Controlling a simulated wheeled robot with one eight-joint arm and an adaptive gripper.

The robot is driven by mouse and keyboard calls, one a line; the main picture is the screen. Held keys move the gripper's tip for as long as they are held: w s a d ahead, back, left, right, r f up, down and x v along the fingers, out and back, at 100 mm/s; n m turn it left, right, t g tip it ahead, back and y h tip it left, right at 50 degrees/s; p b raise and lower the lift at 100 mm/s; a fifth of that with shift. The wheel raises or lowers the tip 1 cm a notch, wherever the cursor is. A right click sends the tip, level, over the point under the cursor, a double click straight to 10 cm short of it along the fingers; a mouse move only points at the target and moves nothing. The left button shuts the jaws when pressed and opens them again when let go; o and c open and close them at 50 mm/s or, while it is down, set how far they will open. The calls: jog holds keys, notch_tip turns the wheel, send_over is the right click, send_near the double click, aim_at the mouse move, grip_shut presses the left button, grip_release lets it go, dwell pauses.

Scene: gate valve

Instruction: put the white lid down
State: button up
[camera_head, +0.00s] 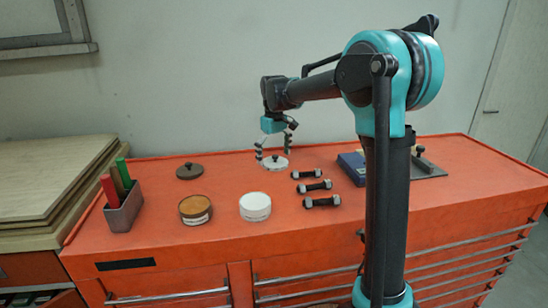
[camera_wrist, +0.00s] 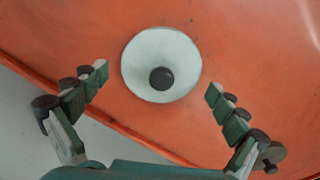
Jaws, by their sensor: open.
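The white lid (camera_head: 274,163) is a round disc with a dark knob, lying flat on the orange bench top toward the back. In the wrist view the lid (camera_wrist: 138,66) is between and ahead of my open fingers. My gripper (camera_head: 273,155) points down just above the lid. Its fingers are spread wide in the wrist view (camera_wrist: 157,82), with a gap on both sides, and hold nothing. A white round container (camera_head: 255,207) stands nearer the front, with a white top face.
A brown lid (camera_head: 189,171) and a brown-topped round container (camera_head: 195,209) are to the left. A grey bin (camera_head: 124,208) holds red and green sticks. Several dark bolts (camera_head: 314,186) and a blue box (camera_head: 352,166) lie to the right. The bench's back edge is close behind the lid.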

notch_tip(320, 180, up, 12)
dwell(0.6)
jog(key=shift+r, duration=0.1)
